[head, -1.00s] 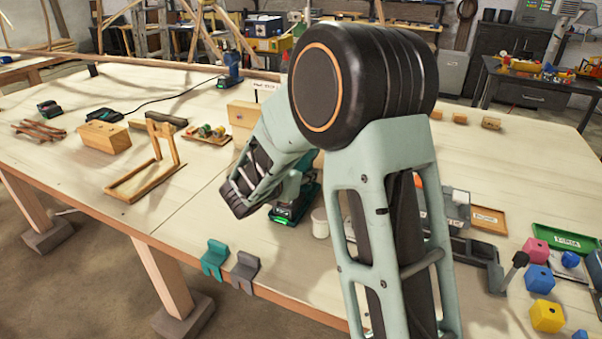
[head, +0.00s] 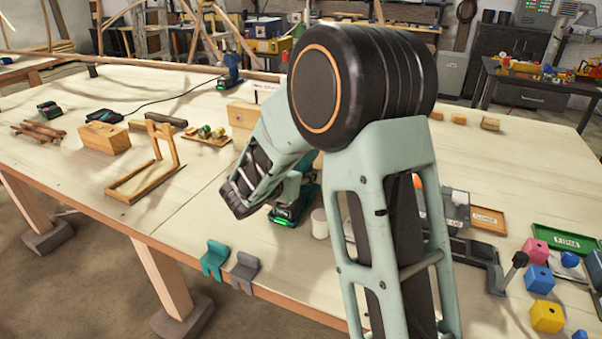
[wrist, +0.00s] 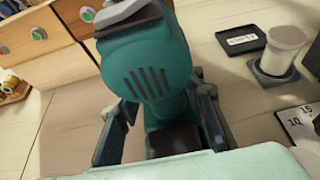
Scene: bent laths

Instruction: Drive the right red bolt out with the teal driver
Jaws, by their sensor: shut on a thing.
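The teal driver (wrist: 155,65) fills the middle of the wrist view, its vented body toward the wooden piece. My gripper (wrist: 162,125) is shut on the driver's handle, with one dark finger on each side. In the head view my arm hides most of the driver; its dark base with a green light (head: 284,218) shows low over or on the table. A wooden piece with round green-centred fittings (wrist: 38,33) is at the upper left of the wrist view. The driver's tip is hidden, and I cannot make out the right red bolt in either view.
A white cylinder (wrist: 285,48) stands on a dark square pad right of the driver; a black labelled tray (wrist: 243,40) lies near it. Teal and grey saddle-shaped pieces (head: 215,260) hang at the table's front edge. Coloured blocks (head: 546,316) are at the right.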

